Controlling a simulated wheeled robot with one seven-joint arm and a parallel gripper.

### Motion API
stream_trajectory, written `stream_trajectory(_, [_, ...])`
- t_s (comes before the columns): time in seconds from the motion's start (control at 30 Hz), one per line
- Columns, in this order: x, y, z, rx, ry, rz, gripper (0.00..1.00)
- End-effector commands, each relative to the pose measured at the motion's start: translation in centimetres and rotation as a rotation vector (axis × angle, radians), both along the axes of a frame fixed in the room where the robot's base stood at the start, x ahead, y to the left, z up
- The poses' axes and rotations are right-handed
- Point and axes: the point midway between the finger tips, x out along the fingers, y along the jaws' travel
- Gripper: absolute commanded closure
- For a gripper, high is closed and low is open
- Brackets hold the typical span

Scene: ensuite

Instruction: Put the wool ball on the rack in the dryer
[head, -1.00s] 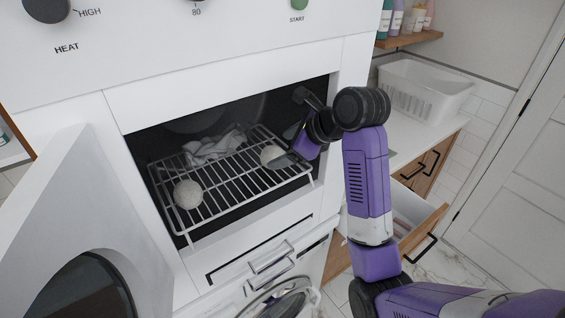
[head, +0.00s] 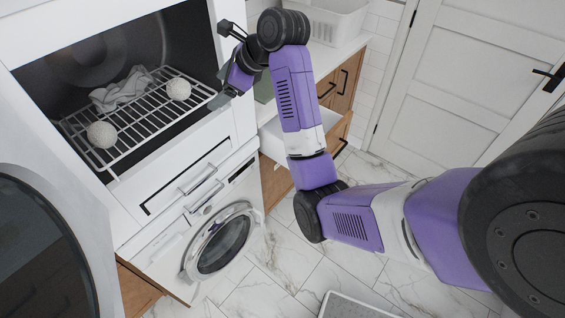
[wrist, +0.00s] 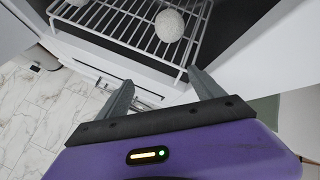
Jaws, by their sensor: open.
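A pale wool ball (head: 179,89) rests on the right part of the wire rack (head: 133,138) in the open dryer (head: 60,85). A second pale ball (head: 102,134) sits on the rack's front left part. My gripper (head: 217,101) is at the right edge of the dryer opening, apart from both balls. In the wrist view my gripper (wrist: 160,78) has its fingers spread with nothing between them. One ball (wrist: 169,25) shows on the rack (wrist: 130,30) beyond the fingertips.
A crumpled pale cloth (head: 122,92) lies toward the back of the rack. The dryer door (head: 45,230) hangs open at left. A washing machine (head: 222,243) stands below. An open drawer (head: 290,135) and a white basket (head: 335,20) are at right.

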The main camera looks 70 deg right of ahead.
Motion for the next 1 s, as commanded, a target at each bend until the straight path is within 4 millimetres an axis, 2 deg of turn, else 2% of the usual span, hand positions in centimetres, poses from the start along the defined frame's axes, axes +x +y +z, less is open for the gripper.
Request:
stream_trajectory(0.07, [0.0, 0.3, -0.6, -0.011, 0.000, 0.009, 0.23])
stream_trajectory(0.17, [0.0, 1.5, -2.7, -0.058, -0.002, 0.048, 0.23])
stream_trajectory(0.3, [-0.5, 4.7, -7.7, -0.210, -0.013, 0.158, 0.23])
stream_trajectory(0.47, [-2.6, 9.0, -13.2, -0.445, -0.024, 0.314, 0.23])
stream_trajectory(0.6, [-5.4, 12.8, -16.7, -0.660, -0.029, 0.460, 0.23])
stream_trajectory(0.7, [-8.0, 15.3, -18.5, -0.820, -0.030, 0.565, 0.23])
stream_trajectory(0.83, [-11.8, 18.6, -19.9, -1.033, -0.031, 0.707, 0.23])
stream_trajectory(1.0, [-17.3, 22.3, -20.1, -1.324, -0.034, 0.893, 0.23])
